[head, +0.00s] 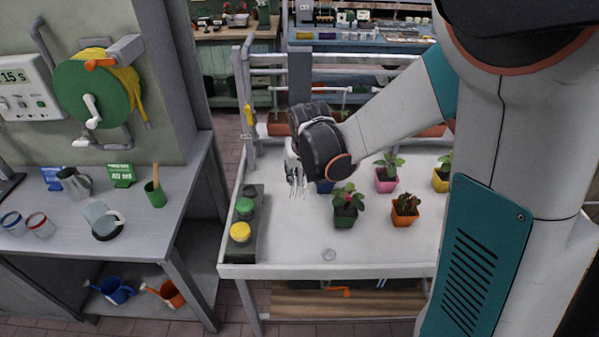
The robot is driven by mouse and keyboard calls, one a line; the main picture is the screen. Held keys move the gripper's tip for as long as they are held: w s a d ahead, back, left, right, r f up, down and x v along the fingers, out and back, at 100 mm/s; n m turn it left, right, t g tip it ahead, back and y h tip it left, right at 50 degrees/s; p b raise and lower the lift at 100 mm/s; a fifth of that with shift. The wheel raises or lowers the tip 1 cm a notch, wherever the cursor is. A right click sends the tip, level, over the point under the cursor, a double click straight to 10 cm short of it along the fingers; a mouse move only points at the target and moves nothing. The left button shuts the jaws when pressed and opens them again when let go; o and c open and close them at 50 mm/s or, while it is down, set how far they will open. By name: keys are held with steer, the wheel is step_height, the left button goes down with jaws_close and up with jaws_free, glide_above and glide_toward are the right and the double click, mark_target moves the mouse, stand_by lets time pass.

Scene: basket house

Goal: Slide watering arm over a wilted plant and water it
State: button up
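A white-topped plant table (290,255) carries several potted plants. The orange pot's plant (405,208) is low and brownish and looks wilted. Leafier plants stand in a green pot (345,216), a pink pot (387,180) and a yellow pot (441,178). A blue pot (325,187) is mostly hidden behind my gripper. A rail frame (350,60) with a grey upright panel (300,76) spans the table's back; I cannot tell which part is the watering arm. My gripper (297,180) is above the table, left of the plants. Its fingers are too small to read.
A strip with yellow (240,232), green (245,207) and dark round knobs lies along the table's left edge. A side bench (150,225) holds cups and a jug. A green hose reel (92,95) hangs on the wall. The table's front is mostly clear.

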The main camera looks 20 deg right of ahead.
jaws_close()
steer(key=shift+d, duration=0.15)
steer(key=s+d, duration=0.4)
steer(key=d, duration=0.8)
steer(key=s+d+b, duration=0.1)
steer(key=s+d, duration=0.2)
steer(key=d, duration=0.9)
steer(key=s+d+b, duration=0.1)
steer(key=s+d, duration=0.3)
steer(key=d, duration=0.7)
steer(key=shift+s+d, duration=0.35)
steer(key=shift+d, duration=0.05)
jaws_free()
steer(key=v, duration=1.2)
